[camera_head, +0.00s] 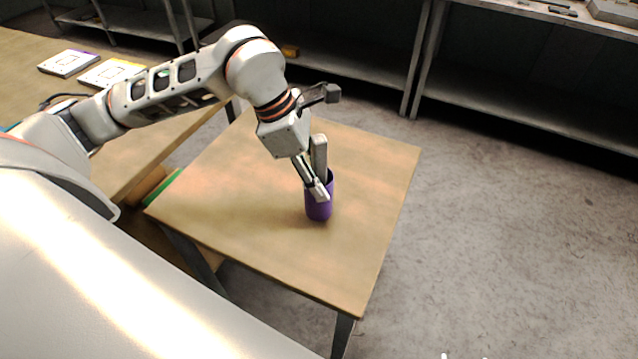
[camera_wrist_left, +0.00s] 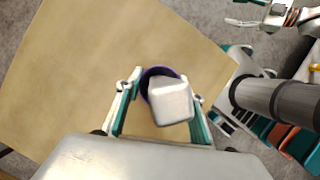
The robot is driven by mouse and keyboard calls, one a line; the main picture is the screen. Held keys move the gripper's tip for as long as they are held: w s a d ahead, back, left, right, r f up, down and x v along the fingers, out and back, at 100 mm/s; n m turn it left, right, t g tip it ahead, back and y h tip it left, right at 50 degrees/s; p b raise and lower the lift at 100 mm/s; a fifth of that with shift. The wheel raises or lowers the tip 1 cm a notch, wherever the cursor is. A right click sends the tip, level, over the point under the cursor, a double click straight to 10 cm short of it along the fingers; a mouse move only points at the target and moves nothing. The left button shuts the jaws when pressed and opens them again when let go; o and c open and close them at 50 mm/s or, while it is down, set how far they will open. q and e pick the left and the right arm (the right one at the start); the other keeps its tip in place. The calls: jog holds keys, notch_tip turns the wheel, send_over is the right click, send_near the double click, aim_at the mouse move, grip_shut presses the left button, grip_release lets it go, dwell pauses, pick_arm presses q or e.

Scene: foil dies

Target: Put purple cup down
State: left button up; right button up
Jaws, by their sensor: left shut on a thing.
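The purple cup (camera_head: 319,208) is upright at the small wooden table (camera_head: 250,220), near the middle of its top. In the head view its base appears to be on or just above the surface; I cannot tell which. My left gripper (camera_head: 319,186) reaches down from above and is shut on the cup, its fingers at the rim. In the left wrist view the cup's dark purple rim (camera_wrist_left: 158,72) shows between the fingers of the gripper (camera_wrist_left: 160,100), and a pale block-shaped part hides much of the cup.
The small table top around the cup is clear. A longer wooden table (camera_head: 20,75) with two flat white panels (camera_head: 68,63) stands at the left. Metal shelving (camera_head: 540,105) lines the back. Grey floor (camera_head: 500,250) is open at the right.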

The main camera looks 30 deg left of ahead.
pick_arm(q)
jog(key=shift+f, duration=1.2)
jog(key=shift+f, duration=0.1)
jog(key=o, duration=1.5)
jog(key=shift+c, duration=0.2)
jog(key=v, duration=1.2)
